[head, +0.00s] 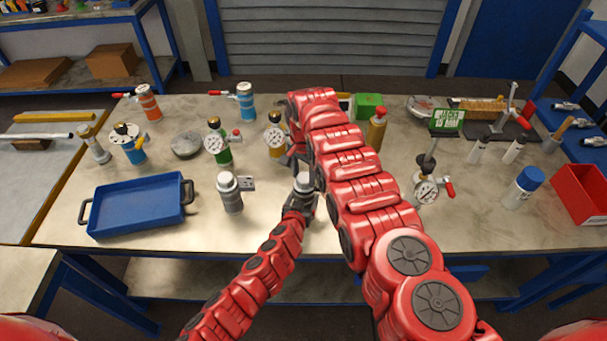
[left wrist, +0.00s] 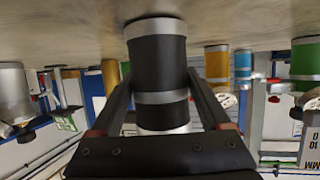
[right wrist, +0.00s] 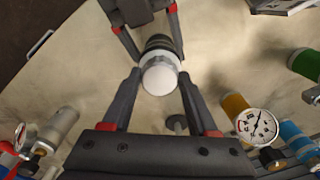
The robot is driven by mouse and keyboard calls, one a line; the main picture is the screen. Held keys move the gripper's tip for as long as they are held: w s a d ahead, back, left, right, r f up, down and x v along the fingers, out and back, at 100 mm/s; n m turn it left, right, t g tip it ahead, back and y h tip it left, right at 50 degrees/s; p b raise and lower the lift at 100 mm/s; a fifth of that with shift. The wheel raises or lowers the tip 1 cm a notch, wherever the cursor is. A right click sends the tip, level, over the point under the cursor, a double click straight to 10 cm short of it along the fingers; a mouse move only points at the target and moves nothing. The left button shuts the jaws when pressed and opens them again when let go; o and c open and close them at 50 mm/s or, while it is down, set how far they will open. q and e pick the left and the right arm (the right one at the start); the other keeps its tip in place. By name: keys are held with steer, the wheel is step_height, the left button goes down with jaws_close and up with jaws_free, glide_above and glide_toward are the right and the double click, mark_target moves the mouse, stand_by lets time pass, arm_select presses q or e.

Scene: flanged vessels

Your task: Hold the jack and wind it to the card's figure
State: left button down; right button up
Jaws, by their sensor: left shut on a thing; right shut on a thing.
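The jack (head: 304,183) is a dark upright cylinder with silver bands and a silver top, standing on the bench. My left gripper (head: 299,206) is shut around its dark body, with a finger on each side of the jack (left wrist: 158,62) in the left wrist view. My right gripper (head: 299,160) comes from above, largely hidden by my arm. In the right wrist view its fingers are shut on the jack's silver top (right wrist: 160,75). The green card (head: 447,120) stands at the back right; its small lettering is hard to read.
A grey cylinder (head: 230,192) with a white scale plate (head: 246,183) stands left of the jack. A blue tray (head: 138,205) lies at the left. Gauged vessels, one green (head: 218,145), stand behind. A gauge (head: 427,191) stands right of my right arm.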

mark_target(304, 178)
steer(key=n, duration=0.4)
steer(key=shift+d, duration=0.1)
steer(key=o, duration=1.4)
step_height(304, 178, up, 12)
steer(key=shift+f, duration=0.1)
